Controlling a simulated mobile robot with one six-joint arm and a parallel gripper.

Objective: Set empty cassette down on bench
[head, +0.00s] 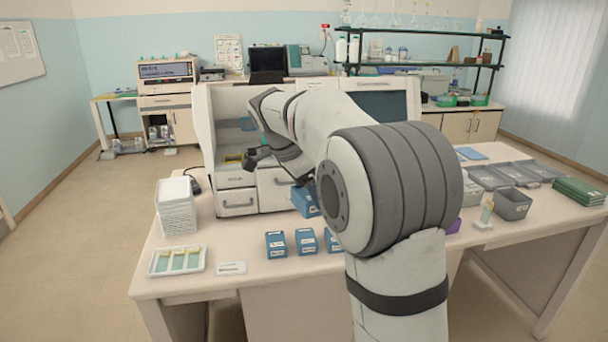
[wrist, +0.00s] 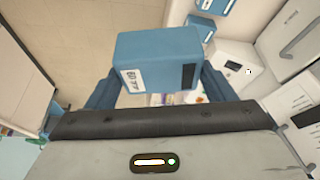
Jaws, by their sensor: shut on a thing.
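A blue cassette (wrist: 150,60) with a white label sits between the two fingers of my gripper (wrist: 160,82) in the wrist view. The gripper is shut on it. In the head view a blue cassette (head: 305,201), apparently the held one, shows tilted in front of the white machine, partly hidden by my arm. I cannot see whether it touches the bench (head: 225,240). The inside of the held cassette is not visible, so I cannot tell whether it is empty. My gripper is mostly hidden behind my arm in the head view.
Several blue labelled boxes (head: 276,244) stand in a row on the front bench. A slide tray (head: 177,261), a white card (head: 231,268) and a white stack (head: 176,207) are at left. The white machine (head: 237,201) stands behind. Grey trays (head: 513,204) are at right.

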